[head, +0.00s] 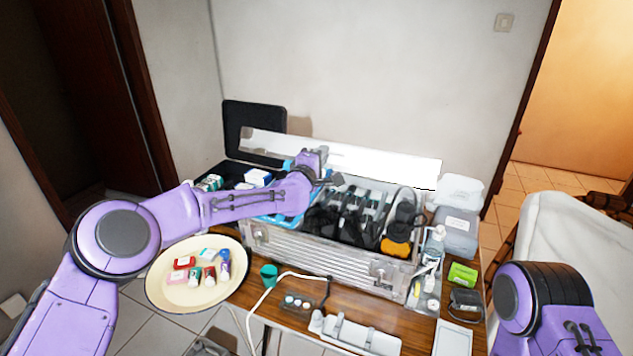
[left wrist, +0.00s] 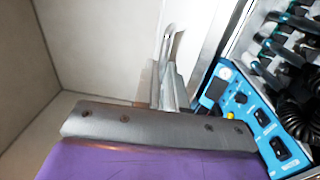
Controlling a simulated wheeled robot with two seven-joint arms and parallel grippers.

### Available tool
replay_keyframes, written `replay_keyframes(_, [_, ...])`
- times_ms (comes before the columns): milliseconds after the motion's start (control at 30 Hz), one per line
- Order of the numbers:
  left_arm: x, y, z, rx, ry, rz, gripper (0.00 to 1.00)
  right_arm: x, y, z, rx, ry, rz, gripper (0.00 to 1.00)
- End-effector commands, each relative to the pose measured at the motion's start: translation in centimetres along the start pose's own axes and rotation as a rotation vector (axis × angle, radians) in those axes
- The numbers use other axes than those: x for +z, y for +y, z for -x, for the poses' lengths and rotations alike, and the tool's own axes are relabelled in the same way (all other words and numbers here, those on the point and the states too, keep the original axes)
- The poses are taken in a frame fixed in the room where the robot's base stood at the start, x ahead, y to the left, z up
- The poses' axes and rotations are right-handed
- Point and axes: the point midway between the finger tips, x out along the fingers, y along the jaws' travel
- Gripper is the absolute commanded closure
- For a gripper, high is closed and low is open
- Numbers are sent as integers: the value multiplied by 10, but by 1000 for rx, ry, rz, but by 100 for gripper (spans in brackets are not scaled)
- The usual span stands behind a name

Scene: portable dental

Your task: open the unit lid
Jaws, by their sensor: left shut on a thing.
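The metal unit case (head: 318,262) stands on the wooden table, with its lid (head: 385,168) raised along the back and its inside showing. My left gripper (head: 328,180) is at the lid, towards its left part. In the left wrist view its jaws (left wrist: 172,88) are shut on a pale edge of the lid (left wrist: 207,45); the exact contact is hard to make out. A blue control panel (left wrist: 255,118) with knobs and switches lies inside the case, beside the jaws. Dark handpieces and coiled hoses (head: 352,212) fill the case. My right gripper is out of view.
A round cream tray (head: 160,300) with small boxes is at the left. An open black case (head: 255,122) stands behind. Bottles (head: 432,250), clear containers (head: 458,228) and a green box (head: 462,274) crowd the right. A white holder (head: 355,335) lies in front.

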Motion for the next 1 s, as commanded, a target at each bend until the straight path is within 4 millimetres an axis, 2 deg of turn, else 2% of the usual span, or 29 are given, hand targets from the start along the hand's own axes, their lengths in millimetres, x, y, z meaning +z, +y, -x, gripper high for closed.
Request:
replay_keyframes(100, [0,17,-12,6,2,5,100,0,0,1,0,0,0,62])
replay_keyframes(233, [0,25,-20,6,3,7,100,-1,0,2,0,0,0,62])
replay_keyframes(733, [0,30,-24,6,2,6,100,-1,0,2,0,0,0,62])
replay_keyframes(833, [-1,30,-24,6,2,6,100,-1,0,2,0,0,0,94])
replay_keyframes(867, [-1,30,-24,6,2,6,100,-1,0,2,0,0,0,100])
replay_keyframes(967, [-1,30,-24,6,3,6,100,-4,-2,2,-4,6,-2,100])
replay_keyframes(1000, [-1,30,-24,6,3,6,100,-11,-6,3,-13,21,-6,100])
